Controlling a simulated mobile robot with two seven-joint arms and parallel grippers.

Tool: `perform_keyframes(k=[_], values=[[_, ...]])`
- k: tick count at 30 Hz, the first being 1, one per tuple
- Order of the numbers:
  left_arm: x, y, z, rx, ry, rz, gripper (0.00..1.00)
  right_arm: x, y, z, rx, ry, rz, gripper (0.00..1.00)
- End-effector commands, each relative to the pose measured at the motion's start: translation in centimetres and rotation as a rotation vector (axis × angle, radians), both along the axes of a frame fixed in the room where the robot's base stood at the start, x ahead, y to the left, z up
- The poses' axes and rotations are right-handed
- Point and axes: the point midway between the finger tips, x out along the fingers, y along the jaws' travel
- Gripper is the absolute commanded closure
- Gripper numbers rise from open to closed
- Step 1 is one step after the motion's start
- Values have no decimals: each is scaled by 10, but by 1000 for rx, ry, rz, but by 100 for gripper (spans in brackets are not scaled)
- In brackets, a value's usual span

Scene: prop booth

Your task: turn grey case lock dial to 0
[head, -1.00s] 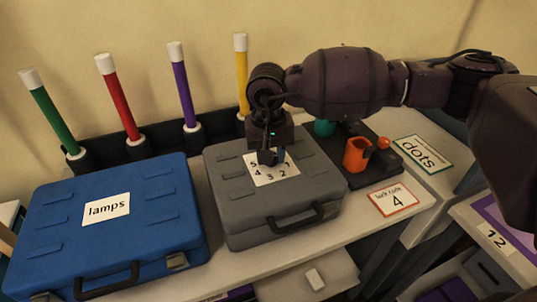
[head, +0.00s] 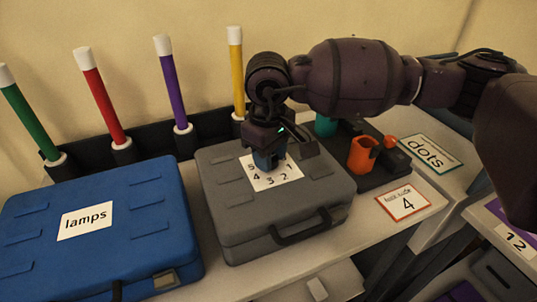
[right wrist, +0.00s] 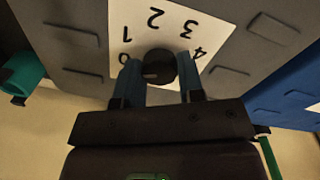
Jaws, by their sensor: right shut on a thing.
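The grey case (head: 230,222) lies shut on the shelf, with a white number card (head: 287,174) on its lid. The card also shows in the right wrist view (right wrist: 176,18), upside down, with several numbers around a round black lock dial (right wrist: 160,66). My right gripper (head: 270,160) points down at the card, and its two bluish fingers (right wrist: 160,80) are shut on the dial from both sides. The fingers partly hide the numbers beside the dial. I cannot tell for sure which number the dial's mark faces. My left gripper is not in view.
A blue case (head: 150,222) labelled "lamps" lies left of the grey one. Coloured sticks stand in a dark rack (head: 205,127) behind.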

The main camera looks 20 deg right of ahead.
Motion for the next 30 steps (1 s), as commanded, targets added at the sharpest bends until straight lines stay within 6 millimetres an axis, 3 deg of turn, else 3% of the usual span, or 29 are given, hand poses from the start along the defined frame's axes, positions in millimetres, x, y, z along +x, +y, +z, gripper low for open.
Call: perform_keyframes(k=[16, 17, 21, 30], values=[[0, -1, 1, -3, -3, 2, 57, 0, 0, 1, 0, -1, 25, 88], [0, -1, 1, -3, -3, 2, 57, 0, 0, 1, 0, -1, 25, 61], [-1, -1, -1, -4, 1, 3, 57, 0, 0, 1, 0, -1, 25, 40], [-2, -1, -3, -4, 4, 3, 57, 0, 0, 2, 1, -1, 24, 39]])
